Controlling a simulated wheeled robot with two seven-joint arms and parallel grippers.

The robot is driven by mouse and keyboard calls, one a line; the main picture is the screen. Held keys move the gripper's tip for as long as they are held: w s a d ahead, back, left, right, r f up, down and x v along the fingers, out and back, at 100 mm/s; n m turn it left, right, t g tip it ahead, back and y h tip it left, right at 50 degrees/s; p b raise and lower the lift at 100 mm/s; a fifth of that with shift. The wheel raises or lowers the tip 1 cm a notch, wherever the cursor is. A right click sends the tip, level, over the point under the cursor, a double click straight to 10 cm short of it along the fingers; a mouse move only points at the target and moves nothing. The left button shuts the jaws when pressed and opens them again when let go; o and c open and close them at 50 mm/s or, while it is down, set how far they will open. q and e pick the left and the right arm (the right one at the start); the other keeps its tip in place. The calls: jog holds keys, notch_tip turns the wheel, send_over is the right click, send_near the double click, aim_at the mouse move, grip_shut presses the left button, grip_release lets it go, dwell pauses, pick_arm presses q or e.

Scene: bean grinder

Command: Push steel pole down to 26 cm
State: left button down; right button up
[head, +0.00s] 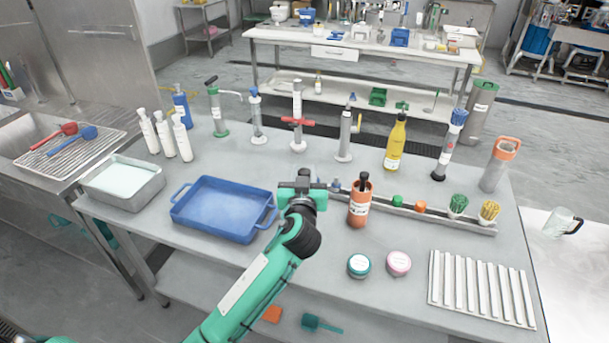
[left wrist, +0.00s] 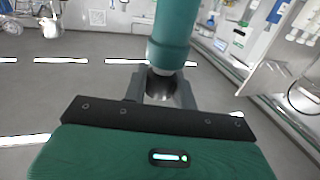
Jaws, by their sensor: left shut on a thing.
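My left gripper (head: 303,188) is over the table, between the blue tray and the orange bottle. It is shut on a small grey thing (head: 304,173), mostly hidden by the gripper, so I cannot tell whether it is the steel pole. Among the upright tools at the back, a steel cylinder (head: 344,142) with a side lever stands beside a pale column with red handles (head: 297,120). I see no height marks that I can read. The left wrist view shows a dark green housing (left wrist: 150,155) and a teal cylindrical part above it, with no clear fingertips. My right gripper is out of view.
The blue tray (head: 225,207) is left of my gripper. An orange bottle (head: 360,205) and a rail with small tools (head: 440,219) are to its right. Two round tins (head: 398,264) and a ribbed white rack (head: 480,290) lie nearer. The table's middle back is fairly clear.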

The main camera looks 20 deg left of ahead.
pick_arm(q)
jog(key=shift+f, duration=0.3)
jog(key=c, duration=1.1)
grip_release()
jog(key=shift+w, duration=0.1)
jog(key=b+v, duration=0.4)
jog(key=v, duration=1)
jog(key=shift+w+a, duration=0.1)
